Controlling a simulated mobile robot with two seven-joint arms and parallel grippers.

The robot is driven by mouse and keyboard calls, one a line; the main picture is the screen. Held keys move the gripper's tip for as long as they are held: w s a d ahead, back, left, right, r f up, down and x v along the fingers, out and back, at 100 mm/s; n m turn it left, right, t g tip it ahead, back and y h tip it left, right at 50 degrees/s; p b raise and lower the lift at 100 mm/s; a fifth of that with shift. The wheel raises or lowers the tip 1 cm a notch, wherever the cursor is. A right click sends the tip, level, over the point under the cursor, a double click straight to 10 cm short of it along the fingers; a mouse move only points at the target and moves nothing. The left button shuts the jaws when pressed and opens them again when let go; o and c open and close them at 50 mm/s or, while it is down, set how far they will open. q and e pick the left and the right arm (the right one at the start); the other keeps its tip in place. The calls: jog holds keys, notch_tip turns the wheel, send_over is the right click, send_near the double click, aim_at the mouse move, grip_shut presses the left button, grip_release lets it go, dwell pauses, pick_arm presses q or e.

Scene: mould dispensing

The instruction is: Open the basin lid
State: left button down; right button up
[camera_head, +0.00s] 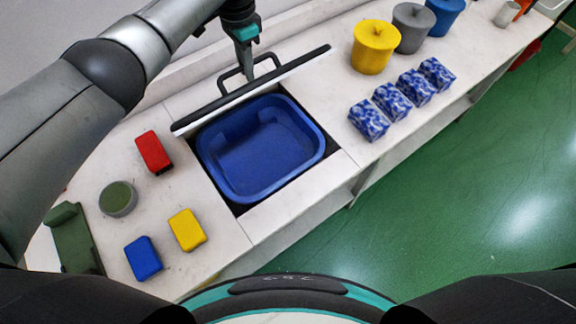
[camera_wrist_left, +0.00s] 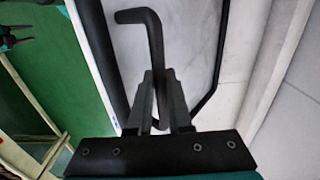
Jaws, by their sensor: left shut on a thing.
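The blue basin (camera_head: 262,150) sits sunk in an opening in the white counter, and its inside is in plain view. The basin lid (camera_head: 250,91) stands tilted up on edge along the far side of the opening, with a dark rim. Its black bar handle (camera_head: 232,74) is on the far face. My left gripper (camera_head: 246,68) is shut on the handle from above. In the left wrist view the gripper's fingers (camera_wrist_left: 160,112) close around the handle (camera_wrist_left: 153,50), with the pale lid face (camera_wrist_left: 190,50) behind it. My right gripper is not in view.
Red (camera_head: 154,152), yellow (camera_head: 187,230) and blue (camera_head: 143,259) blocks and a green round tin (camera_head: 118,199) lie left of the basin. Several blue-white patterned boxes (camera_head: 368,121) and lidded yellow (camera_head: 375,47), grey (camera_head: 412,27) and blue (camera_head: 444,16) pots stand to the right.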

pick_arm(q)
jog(key=shift+w+a, duration=0.1)
jog(key=shift+a, duration=0.1)
jog(key=w+a+r+b, duration=0.2)
jog(key=w+b, duration=0.1)
jog(key=shift+a+b, duration=0.1)
jog(key=shift+b, duration=0.2)
grip_release()
jog(key=shift+r, duration=0.15)
dwell(0.6)
